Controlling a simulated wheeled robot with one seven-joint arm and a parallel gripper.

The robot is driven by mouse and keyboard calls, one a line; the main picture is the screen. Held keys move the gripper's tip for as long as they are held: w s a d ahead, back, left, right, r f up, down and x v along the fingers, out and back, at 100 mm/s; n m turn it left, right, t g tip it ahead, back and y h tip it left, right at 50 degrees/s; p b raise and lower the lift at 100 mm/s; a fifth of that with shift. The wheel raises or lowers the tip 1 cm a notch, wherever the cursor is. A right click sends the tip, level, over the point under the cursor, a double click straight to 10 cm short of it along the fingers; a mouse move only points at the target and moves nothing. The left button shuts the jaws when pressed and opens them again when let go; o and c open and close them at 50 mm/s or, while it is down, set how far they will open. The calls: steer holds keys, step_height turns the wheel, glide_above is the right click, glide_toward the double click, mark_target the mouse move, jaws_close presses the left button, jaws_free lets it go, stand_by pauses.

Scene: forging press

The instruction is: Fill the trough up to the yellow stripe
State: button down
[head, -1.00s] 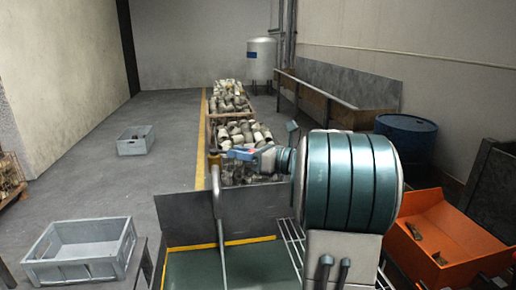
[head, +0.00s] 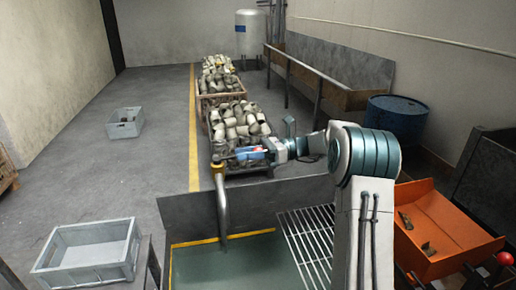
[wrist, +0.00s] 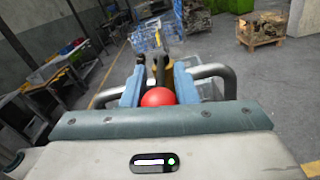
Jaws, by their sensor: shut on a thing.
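The trough (head: 165,262) is at the bottom of the head view. A yellow stripe (head: 205,242) runs along its inner wall, and a flat dark green surface (head: 235,262) lies just below the stripe; I cannot tell its exact gap. A brass and grey standpipe (head: 221,205) bends down over the trough, and no stream shows under its mouth. My gripper (head: 243,154) is at the pipe's top. In the wrist view my gripper (wrist: 158,78) is shut on the tap lever, with a red ball knob (wrist: 158,97) between its blue fingers. The fingers partly hide the lever.
A grating (head: 305,235) lies right of the trough. Crates of metal parts (head: 225,85) stand behind it. An orange bin (head: 440,235), another red knob (head: 503,258) and a blue drum (head: 397,118) are at the right.

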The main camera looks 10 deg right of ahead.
stand_by(0.4)
steer(key=c, duration=1.2)
jaws_free()
steer(key=shift+w, duration=0.1)
steer(key=shift+o, duration=0.2)
steer(key=d+b, duration=0.2)
steer(key=d, duration=1.1)
steer(key=shift+w+d+b, duration=0.3)
steer(key=shift+w+d, duration=0.05)
steer(key=shift+d, duration=0.05)
